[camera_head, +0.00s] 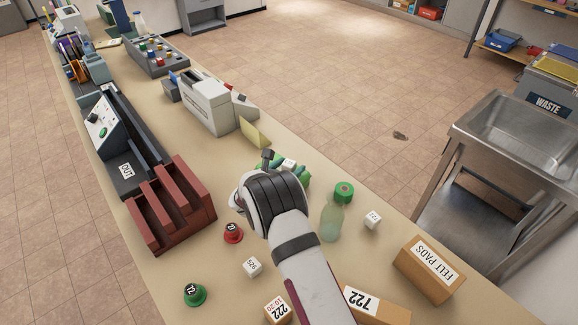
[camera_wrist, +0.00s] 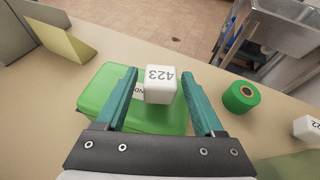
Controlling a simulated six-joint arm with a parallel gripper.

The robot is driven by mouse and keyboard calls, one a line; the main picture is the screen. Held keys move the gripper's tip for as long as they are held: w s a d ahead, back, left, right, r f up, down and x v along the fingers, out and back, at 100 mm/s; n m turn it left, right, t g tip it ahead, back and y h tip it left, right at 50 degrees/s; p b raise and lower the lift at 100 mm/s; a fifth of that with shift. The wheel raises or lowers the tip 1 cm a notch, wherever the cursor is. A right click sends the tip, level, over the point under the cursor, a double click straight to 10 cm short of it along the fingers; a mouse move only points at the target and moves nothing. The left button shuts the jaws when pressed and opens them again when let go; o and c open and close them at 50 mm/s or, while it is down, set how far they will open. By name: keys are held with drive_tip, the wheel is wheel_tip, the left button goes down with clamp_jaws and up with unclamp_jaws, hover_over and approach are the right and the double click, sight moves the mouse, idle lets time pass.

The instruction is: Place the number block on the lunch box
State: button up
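The white number block (camera_wrist: 160,86) marked 423 shows in the wrist view over the green lunch box (camera_wrist: 95,100), covering part of its label. It appears to rest on the lid, though its underside is hidden. My gripper (camera_wrist: 159,72) has its two teal fingers spread either side of the block, with a gap on each side. In the head view my wrist hides most of the lunch box (camera_head: 303,180), and a bit of the white block (camera_head: 289,163) shows beyond it.
A dark red rack (camera_head: 172,205) stands left; the felt pads box (camera_head: 430,268) lies right.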

drive_tip(key=shift+s+a+r, duration=0.1)
drive_tip(key=shift+s+r, duration=0.05)
drive_tip(key=shift+r, duration=0.1)
drive_tip(key=v, duration=1.2)
drive_tip(key=s+d+r+m+g+h, duration=0.2)
drive_tip(key=s+d+r+m+g, duration=0.3)
drive_tip(key=d+m, duration=0.5)
drive_tip(key=s+d+r+m+g+h, duration=0.2)
drive_tip(key=s+d+r+m+g, duration=0.15)
drive_tip(key=s+d+m, duration=0.6)
drive_tip(key=s+d+r+m+g+y, duration=0.1)
drive_tip(key=s+d+m+g+y, duration=0.15)
drive_tip(key=s+m, duration=0.4)
drive_tip(key=s+d+r+m+g+y, duration=0.1)
drive_tip(key=s+m+g+y, duration=0.2)
drive_tip(key=s, duration=0.6)
drive_tip(key=s+a+m+t+y, duration=0.1)
drive_tip(key=s+a+m+y, duration=0.4)
drive_tip(key=s+a+m, duration=0.1)
drive_tip(key=shift+s+a+m, duration=0.25)
drive_tip(key=shift+a+m, duration=0.25)
drive_tip(key=shift+m, duration=0.6)
